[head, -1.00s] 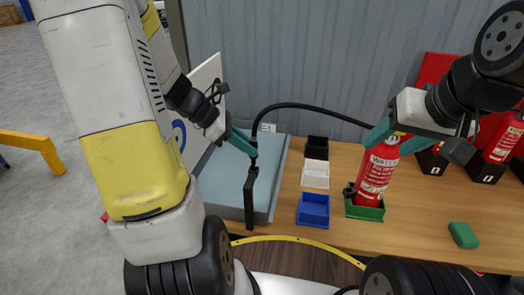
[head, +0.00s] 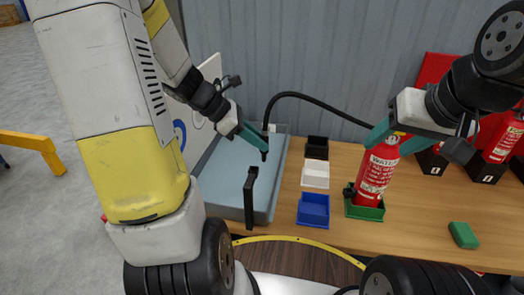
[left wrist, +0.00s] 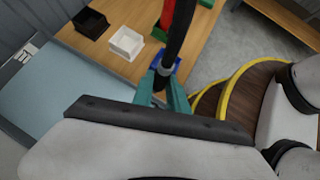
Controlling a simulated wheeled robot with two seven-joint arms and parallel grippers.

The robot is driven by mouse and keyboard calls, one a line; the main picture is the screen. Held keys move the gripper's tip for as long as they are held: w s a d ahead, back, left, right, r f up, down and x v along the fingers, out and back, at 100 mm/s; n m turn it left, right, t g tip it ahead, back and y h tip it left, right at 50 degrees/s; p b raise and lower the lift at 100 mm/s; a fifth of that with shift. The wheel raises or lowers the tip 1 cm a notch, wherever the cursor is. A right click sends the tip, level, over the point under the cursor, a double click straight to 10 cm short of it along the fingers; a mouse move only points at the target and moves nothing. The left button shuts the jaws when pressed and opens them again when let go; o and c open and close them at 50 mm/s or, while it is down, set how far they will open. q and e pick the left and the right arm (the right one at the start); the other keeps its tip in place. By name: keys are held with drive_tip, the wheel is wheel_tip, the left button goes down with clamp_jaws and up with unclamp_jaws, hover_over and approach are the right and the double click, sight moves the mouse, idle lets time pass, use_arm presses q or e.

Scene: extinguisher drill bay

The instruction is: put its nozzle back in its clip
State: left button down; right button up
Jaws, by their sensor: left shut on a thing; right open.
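The red water extinguisher (head: 376,172) stands upright in a green tray (head: 366,213). Its black hose (head: 310,97) arches left to my left gripper (head: 262,146), which is shut on the black nozzle (head: 265,155) above the grey-blue tray's right side. The left wrist view shows the teal fingers (left wrist: 170,92) around the black nozzle (left wrist: 172,62), with a grey band on it. A small black part (head: 348,190), possibly the clip, is on the extinguisher's left side, apart from the nozzle. My right gripper (head: 398,133) is open at the extinguisher's top.
Black (head: 317,147), white (head: 315,175) and blue (head: 313,210) bins lie between nozzle and extinguisher. A green block (head: 463,235) lies right. More extinguishers (head: 502,140) stand at the far right.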

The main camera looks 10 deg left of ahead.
use_arm(q)
drive_tip(key=w+d, duration=0.3)
drive_tip(key=d, duration=1.1)
drive_tip(key=w+d, duration=0.4)
drive_tip(key=d, duration=1)
drive_tip(key=f, duration=1.6)
drive_tip(key=shift+a+f, duration=0.3)
drive_tip(key=shift+f, duration=0.05)
idle(1.8)
drive_tip(key=c, duration=1.2)
unclamp_jaws()
drive_tip(key=shift+c, duration=0.2)
